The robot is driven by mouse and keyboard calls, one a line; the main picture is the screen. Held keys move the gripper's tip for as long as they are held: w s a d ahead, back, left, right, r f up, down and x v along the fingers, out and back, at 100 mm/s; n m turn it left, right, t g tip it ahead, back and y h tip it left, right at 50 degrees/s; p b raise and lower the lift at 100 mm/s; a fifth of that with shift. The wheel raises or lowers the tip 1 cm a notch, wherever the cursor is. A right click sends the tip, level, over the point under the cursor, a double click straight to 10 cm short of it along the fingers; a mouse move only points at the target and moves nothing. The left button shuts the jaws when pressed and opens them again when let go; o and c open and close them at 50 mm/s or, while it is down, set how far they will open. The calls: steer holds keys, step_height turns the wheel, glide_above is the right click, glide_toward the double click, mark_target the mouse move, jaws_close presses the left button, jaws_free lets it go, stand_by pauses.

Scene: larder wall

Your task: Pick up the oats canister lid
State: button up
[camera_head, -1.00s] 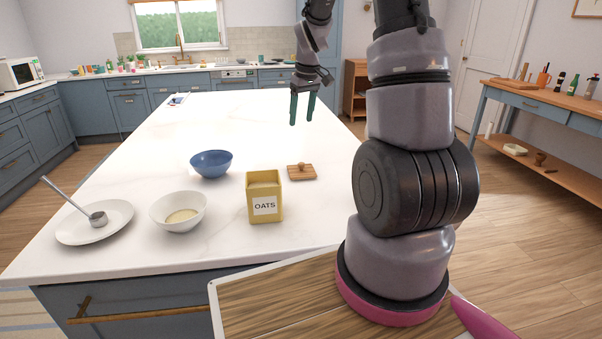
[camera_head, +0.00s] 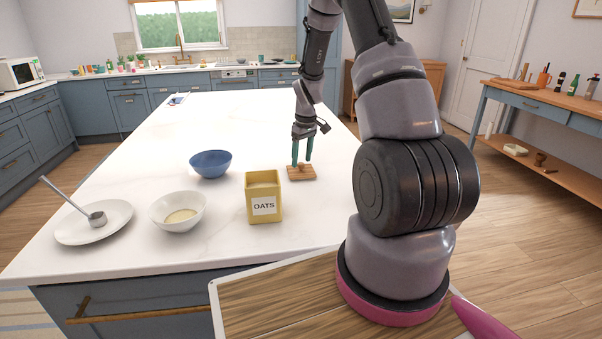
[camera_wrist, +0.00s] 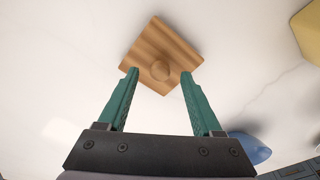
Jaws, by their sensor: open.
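The oats canister lid (camera_head: 301,174) is a square wooden piece with a round knob, lying flat on the white island top. It also shows in the wrist view (camera_wrist: 152,43), turned at an angle, with its knob (camera_wrist: 161,70) close to the line between the fingertips. My gripper (camera_head: 302,163) points down right at the lid, its green fingers open. In the wrist view the fingertips (camera_wrist: 158,74) stand to either side of the knob with gaps. The yellow oats canister (camera_head: 264,200) stands uncovered just left of and nearer than the lid.
A blue bowl (camera_head: 210,164), a cream bowl with pale contents (camera_head: 178,211) and a white plate (camera_head: 75,232) with a metal ladle (camera_head: 97,218) stand on the left part of the island (camera_head: 215,120). The far part of the top is mostly clear.

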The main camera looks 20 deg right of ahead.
steer(key=shift+w+f, duration=0.1)
steer(key=shift+f, duration=0.8)
jaws_close()
